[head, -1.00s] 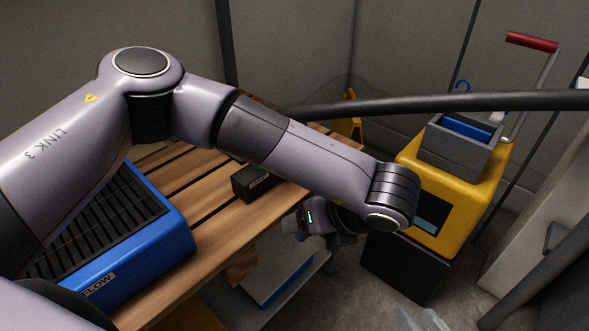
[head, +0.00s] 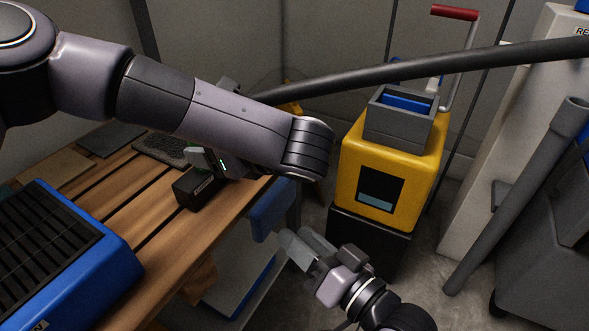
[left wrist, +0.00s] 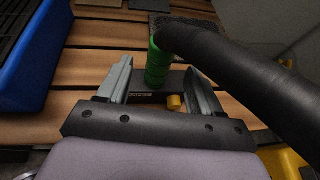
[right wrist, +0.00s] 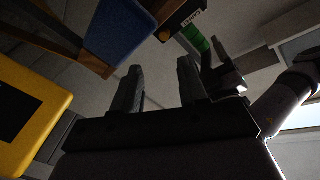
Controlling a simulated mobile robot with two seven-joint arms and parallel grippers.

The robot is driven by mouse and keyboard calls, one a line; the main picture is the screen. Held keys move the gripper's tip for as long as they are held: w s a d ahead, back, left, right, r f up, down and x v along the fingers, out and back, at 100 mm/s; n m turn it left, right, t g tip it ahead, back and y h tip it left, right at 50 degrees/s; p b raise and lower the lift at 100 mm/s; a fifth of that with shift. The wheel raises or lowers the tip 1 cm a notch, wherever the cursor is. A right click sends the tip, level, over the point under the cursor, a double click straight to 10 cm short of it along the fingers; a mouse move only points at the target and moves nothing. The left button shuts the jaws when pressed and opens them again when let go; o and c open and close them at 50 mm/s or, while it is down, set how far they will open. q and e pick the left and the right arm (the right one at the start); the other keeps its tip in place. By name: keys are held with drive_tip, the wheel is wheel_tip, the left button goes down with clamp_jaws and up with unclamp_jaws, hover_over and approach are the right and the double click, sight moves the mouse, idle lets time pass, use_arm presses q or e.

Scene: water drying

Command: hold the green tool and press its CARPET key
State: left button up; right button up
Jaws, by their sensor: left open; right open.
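The green tool (left wrist: 157,66) has a ribbed green grip, which stands between the spread fingers of my open left gripper (left wrist: 160,82) in the left wrist view. A dark hose covers part of its top. A black box-shaped part (head: 199,188) lies below on the bench; a yellow piece (left wrist: 174,102) and a pale label show there. In the right wrist view the green grip (right wrist: 195,39) and a pale label (right wrist: 192,18) show; the lettering is too small to read. My right gripper (head: 297,243) is open and empty, low in front of the bench.
A thick black hose (head: 430,79) crosses the head view. A blue slatted unit (head: 75,250) sits on the wooden bench (head: 150,215). A blue panel (head: 271,208) hangs at the bench edge. A yellow machine (head: 360,165) stands behind the right gripper.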

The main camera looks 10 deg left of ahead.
drive_tip(key=w+a+r+n+g+y, duration=0.1)
drive_tip(key=w+a+r+g+y, duration=0.2)
drive_tip(key=a, duration=0.4)
use_arm(q)
drive_tip(key=shift+x, duration=3.6)
use_arm(e)
drive_tip(key=w+d+r+g+h, duration=0.1)
drive_tip(key=w+d+g, duration=0.3)
drive_tip(key=w+g, duration=0.3)
drive_tip(key=shift+w+d+m, duration=0.3)
drive_tip(key=shift+w+d, duration=0.05)
drive_tip(key=shift+w, duration=0.6)
use_arm(q)
drive_tip(key=shift+c, duration=0.3)
